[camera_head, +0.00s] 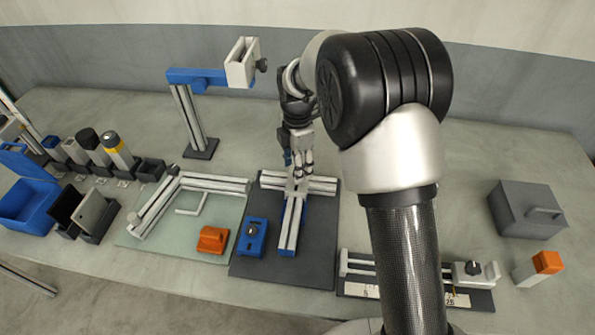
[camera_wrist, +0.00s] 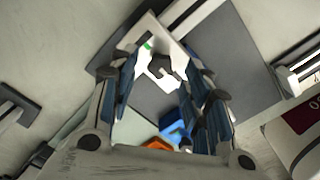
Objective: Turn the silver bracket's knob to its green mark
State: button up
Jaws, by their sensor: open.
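The silver bracket shows between my open fingers in the wrist view as a pale plate (camera_wrist: 153,32). Its dark knob (camera_wrist: 160,67) lies between the two fingertips, and I cannot tell whether they touch it. A small green mark (camera_wrist: 147,45) sits on the plate beside the knob, up and left of it. In the head view my gripper (camera_head: 299,178) points down over the T-shaped rails (camera_head: 272,181) on a dark base plate (camera_head: 325,235). There my gripper hides the knob and most of the bracket. The knob's exact pointing direction is unclear.
A blue block with a dark knob (camera_head: 252,231) and an orange block (camera_head: 213,239) stand nearby at front left. A tall post with a blue arm (camera_head: 192,120) rises behind left. A grey box with a handle (camera_head: 522,208) stands far right.

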jog(key=shift+f, duration=0.75)
jog(key=shift+c, duration=0.3)
grip_shut()
